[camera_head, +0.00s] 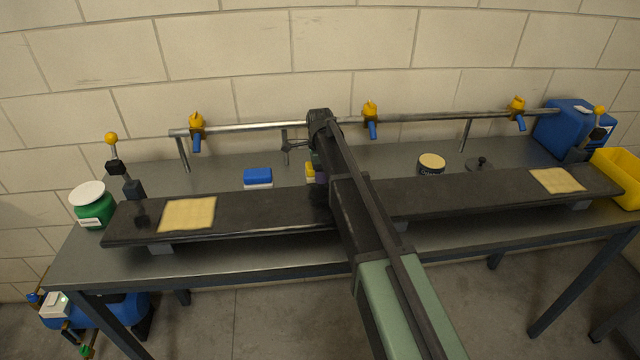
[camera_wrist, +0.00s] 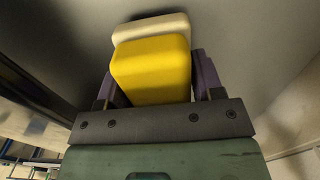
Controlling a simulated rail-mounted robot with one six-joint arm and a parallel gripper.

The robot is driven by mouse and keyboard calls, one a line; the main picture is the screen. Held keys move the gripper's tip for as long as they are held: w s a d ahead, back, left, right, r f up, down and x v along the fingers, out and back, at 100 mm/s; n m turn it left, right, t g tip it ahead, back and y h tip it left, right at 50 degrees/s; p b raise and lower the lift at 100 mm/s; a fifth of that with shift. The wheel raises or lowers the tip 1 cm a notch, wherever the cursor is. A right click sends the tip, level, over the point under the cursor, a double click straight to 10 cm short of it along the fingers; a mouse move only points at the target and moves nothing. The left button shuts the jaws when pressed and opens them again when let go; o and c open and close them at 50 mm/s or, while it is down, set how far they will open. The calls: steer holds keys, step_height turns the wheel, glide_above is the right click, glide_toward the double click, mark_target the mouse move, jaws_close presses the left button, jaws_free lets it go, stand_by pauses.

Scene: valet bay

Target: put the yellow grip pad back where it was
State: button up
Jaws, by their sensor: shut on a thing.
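The yellow grip pad (camera_wrist: 152,72), a yellow block with a cream layer at its far side, sits between the purple fingers of my gripper (camera_wrist: 156,82) in the wrist view. My gripper is shut on it. In the head view only a small part of the yellow grip pad (camera_head: 310,172) shows, left of my gripper (camera_head: 319,175), over the back part of the bench near the dark board's back edge. My arm hides most of it. I cannot tell whether the pad touches the bench.
A blue pad with a white base (camera_head: 258,177) lies left of my gripper. The long dark board (camera_head: 270,212) carries two pale cloths (camera_head: 188,214) (camera_head: 557,180). A rail with yellow-blue nozzles (camera_head: 370,118) runs behind. A round tin (camera_head: 431,164) and a dark lid (camera_head: 480,165) stand right.

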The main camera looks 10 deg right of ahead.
steer(key=shift+f, duration=0.6)
steer(key=o, duration=0.8)
steer(key=shift+o, duration=0.2)
steer(key=shift+r, duration=0.1)
